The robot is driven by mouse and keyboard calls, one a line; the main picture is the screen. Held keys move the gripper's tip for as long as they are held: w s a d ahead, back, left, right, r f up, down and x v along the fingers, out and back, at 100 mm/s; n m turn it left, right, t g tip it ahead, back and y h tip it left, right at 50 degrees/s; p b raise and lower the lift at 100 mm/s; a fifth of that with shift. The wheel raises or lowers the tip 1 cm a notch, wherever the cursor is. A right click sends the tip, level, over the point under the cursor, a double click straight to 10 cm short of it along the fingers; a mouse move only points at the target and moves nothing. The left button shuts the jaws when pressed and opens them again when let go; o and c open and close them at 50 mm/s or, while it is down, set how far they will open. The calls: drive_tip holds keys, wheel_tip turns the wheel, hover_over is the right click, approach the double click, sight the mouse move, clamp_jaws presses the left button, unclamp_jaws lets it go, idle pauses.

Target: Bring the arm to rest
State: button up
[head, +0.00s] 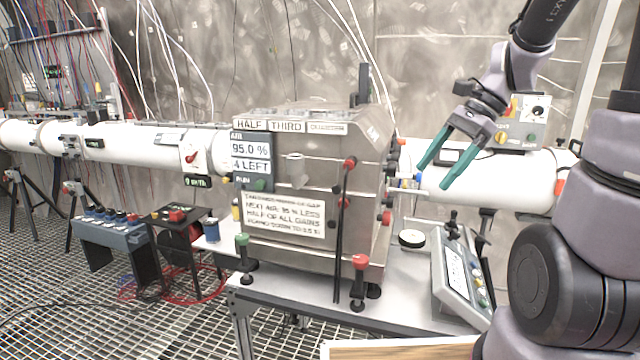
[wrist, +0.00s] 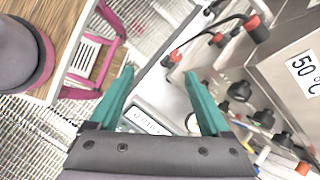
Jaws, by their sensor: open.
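My gripper (head: 449,168) is open and empty, with two green fingers. In the head view it hangs in the air to the right of a steel box, in front of the white pipe, with its fingers pointing down and left. My arm comes in from the right side and bends over at the top. In the wrist view the gripper (wrist: 160,88) has its two green fingers spread apart, with nothing between them but the bench and a small display panel further off.
The steel box (head: 318,180) with labels stands on a grey bench (head: 400,308). A sloped control panel (head: 459,275) sits at the bench's right end. A white pipe (head: 135,143) runs along the wall. A wooden surface (head: 400,350) shows at the bottom edge. Grating covers the floor.

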drive_tip(key=s+d+r+n+t+h, duration=0.1)
drive_tip(key=s+r+n+t+h, duration=0.1)
drive_tip(key=r+n, duration=0.3)
drive_tip(key=s+r+n+t+h, duration=0.2)
drive_tip(key=s+r+n+t, duration=0.2)
drive_tip(key=r+n+t, duration=0.1)
drive_tip(key=shift+d+r, duration=0.15)
drive_tip(key=shift+d, duration=0.2)
idle(0.3)
